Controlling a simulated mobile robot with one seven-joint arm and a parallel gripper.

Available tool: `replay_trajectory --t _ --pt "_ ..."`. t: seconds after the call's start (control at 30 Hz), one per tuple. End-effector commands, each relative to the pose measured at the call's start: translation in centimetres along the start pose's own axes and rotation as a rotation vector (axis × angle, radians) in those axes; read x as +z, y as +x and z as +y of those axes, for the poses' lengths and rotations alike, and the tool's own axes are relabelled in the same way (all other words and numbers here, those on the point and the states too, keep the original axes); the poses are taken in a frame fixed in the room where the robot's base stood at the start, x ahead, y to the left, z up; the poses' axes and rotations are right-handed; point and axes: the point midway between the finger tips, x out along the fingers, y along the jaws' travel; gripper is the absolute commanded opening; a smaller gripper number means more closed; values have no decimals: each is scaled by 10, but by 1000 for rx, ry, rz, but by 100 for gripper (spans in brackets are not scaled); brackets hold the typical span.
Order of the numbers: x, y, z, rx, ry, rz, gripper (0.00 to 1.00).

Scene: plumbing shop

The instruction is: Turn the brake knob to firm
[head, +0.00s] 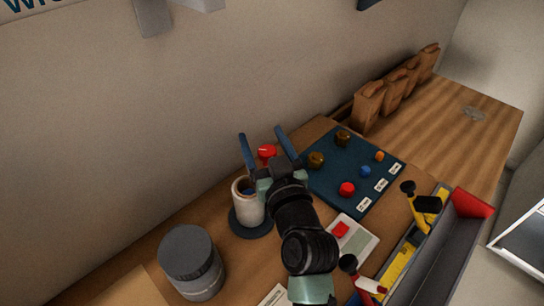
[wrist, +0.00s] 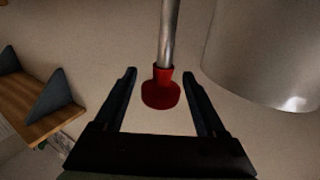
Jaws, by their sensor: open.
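A red knob (head: 266,152) shows between the two fingers of my gripper (head: 261,132) in the head view. In the wrist view the red knob (wrist: 160,92) has a round, flared end and sits on a metal rod (wrist: 169,30). My gripper (wrist: 160,72) is open, with one blue finger on each side of the knob and a gap on both sides. No brake label or firm mark is readable on or near it, so I cannot tell its setting.
A blue board (head: 322,185) with several coloured knobs and white labels lies right of my gripper. A white cup (head: 246,211) and a grey canister (head: 190,262) stand left. A grey bin (head: 446,250) is at right. A large pale cylinder (wrist: 268,50) is near in the wrist view.

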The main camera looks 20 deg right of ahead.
Motion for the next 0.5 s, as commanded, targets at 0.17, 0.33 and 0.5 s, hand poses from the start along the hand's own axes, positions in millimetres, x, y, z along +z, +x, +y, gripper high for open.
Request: replay_trajectory --t 0.17,0.33,0.5 --pt "3 -28 1 2 1 -1 73" --pt "3 -66 1 3 0 -1 73" --pt "2 -97 0 2 -1 -1 73"
